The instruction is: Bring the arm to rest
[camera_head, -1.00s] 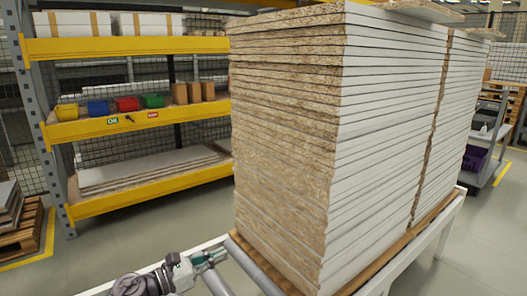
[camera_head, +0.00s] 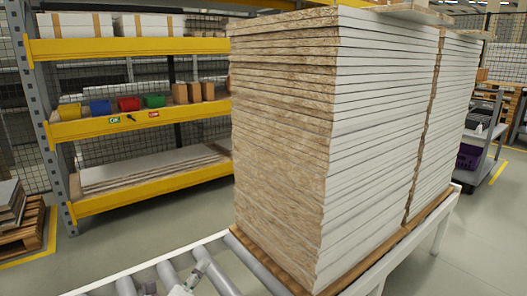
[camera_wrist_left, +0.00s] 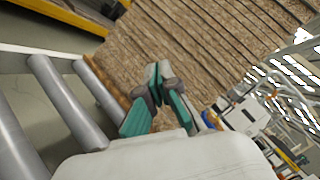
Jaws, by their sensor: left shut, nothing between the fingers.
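My left gripper (camera_wrist_left: 158,74) has green-padded fingers that meet at the tips. It is shut with nothing in it. In the left wrist view it points toward the raw chipboard side of the panel stack, and I cannot tell how far off it is. In the head view only a small light part of my left arm shows at the bottom edge, in front of the rollers. The tall stack of white-faced boards (camera_head: 285,150) stands at centre right. My right gripper is not in view.
The stack stands on a wooden base on a roller conveyor (camera_head: 255,262). A yellow shelf rack (camera_head: 130,126) with coloured bins stands at the back left. A pallet of panels (camera_head: 20,235) is at the far left. A grey cart (camera_head: 485,145) stands at the right. Floor between the rack and conveyor is clear.

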